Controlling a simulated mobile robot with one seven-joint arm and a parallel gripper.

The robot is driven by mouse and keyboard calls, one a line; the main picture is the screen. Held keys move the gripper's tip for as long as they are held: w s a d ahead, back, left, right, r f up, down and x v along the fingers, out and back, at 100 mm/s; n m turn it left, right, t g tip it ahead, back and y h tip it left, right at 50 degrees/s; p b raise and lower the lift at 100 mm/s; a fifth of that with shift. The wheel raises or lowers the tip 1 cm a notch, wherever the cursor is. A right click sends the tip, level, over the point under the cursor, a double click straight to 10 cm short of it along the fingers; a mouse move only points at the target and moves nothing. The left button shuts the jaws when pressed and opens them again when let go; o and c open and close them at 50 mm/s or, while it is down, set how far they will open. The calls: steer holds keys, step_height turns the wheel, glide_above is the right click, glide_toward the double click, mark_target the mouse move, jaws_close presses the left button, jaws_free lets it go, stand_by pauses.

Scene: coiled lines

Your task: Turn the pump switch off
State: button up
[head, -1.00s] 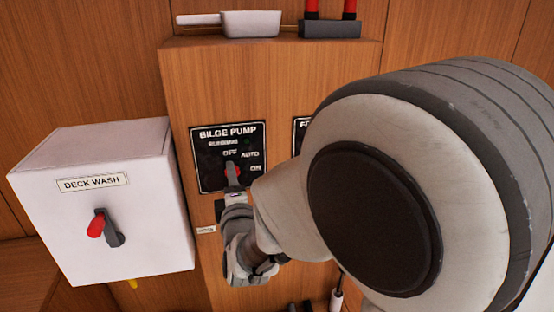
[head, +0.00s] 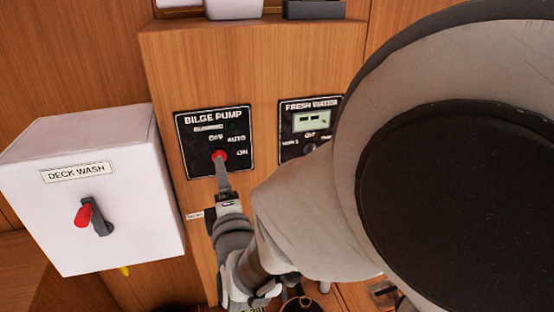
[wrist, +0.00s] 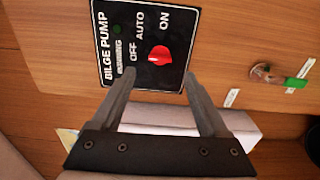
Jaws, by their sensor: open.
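The bilge pump panel (head: 190,158) is a black plate with OFF, AUTO and ON labels and a red knob (head: 219,156). In the wrist view the red knob (wrist: 159,55) has a pale mark on the side facing OFF, though its exact setting is hard to tell. My gripper (wrist: 160,73) is open, its two fingers spread on either side of the knob's line, with nothing between them. In the head view my gripper (head: 223,175) is just below the knob. Whether the fingertips touch the panel is unclear.
A white deck wash box (head: 125,215) with a red-handled switch (head: 92,216) juts out at left. A fresh water panel (head: 307,122) is at right, partly hidden by my arm. A green-tipped lever (wrist: 295,82) shows in the wrist view.

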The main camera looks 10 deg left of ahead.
steer(key=b+v, duration=1.1)
steer(key=b, duration=0.1)
stand_by(0.5)
